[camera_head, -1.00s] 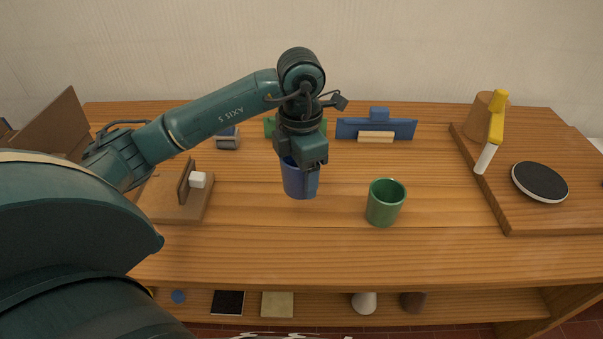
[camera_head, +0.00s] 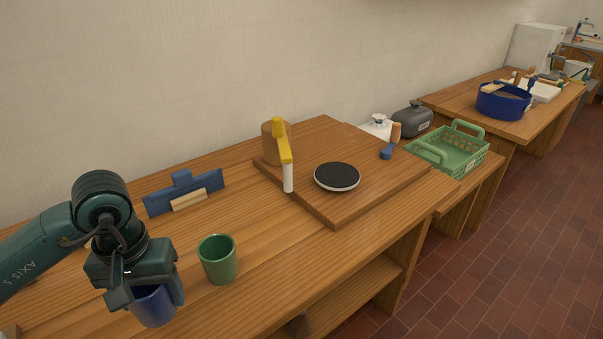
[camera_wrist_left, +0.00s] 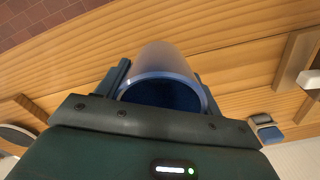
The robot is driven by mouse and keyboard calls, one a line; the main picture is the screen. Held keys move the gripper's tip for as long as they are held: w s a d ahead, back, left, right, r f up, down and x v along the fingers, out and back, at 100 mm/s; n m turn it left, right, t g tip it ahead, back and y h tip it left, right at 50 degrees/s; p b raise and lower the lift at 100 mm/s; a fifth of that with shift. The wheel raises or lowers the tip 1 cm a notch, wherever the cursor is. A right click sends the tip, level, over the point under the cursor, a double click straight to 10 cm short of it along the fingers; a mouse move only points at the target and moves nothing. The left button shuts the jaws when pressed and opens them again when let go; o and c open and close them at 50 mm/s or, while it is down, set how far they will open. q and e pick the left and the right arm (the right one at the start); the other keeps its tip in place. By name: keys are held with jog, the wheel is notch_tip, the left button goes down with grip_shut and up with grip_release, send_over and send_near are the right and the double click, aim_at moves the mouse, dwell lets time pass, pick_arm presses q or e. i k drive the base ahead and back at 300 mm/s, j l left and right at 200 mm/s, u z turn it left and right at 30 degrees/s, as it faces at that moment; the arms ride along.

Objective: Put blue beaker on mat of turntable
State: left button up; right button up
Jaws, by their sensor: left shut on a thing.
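The blue beaker (camera_head: 157,306) is held by my left gripper (camera_head: 140,288) at the lower left of the head view. In the left wrist view the beaker (camera_wrist_left: 165,75) sits between the two fingers, its open mouth facing the camera. Whether its base touches the bench cannot be told. The turntable (camera_head: 337,180) stands on a raised wooden board to the right, a low white-edged disc with a dark round mat (camera_head: 337,175) on top. The mat is bare. My right gripper is not in view.
A green cup (camera_head: 217,260) stands just right of the blue beaker. A yellow-and-white upright piece (camera_head: 286,160) and a brown cylinder (camera_head: 270,145) stand left of the turntable. A blue rack (camera_head: 183,190) is at the wall. A green basket (camera_head: 453,152) lies beyond the board (camera_head: 385,182).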

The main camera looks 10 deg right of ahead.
aim_at(337, 175)
jog(key=l+z, duration=0.15)
jog(key=l, duration=0.6)
jog(key=i+l+z, duration=0.15)
jog(key=i+l, duration=0.15)
jog(key=i+l+z, duration=0.1)
jog(key=i+l, duration=0.2)
jog(key=l, duration=0.2)
jog(key=i+j+z, duration=0.2)
jog(key=i+j, duration=0.15)
jog(key=i, duration=0.1)
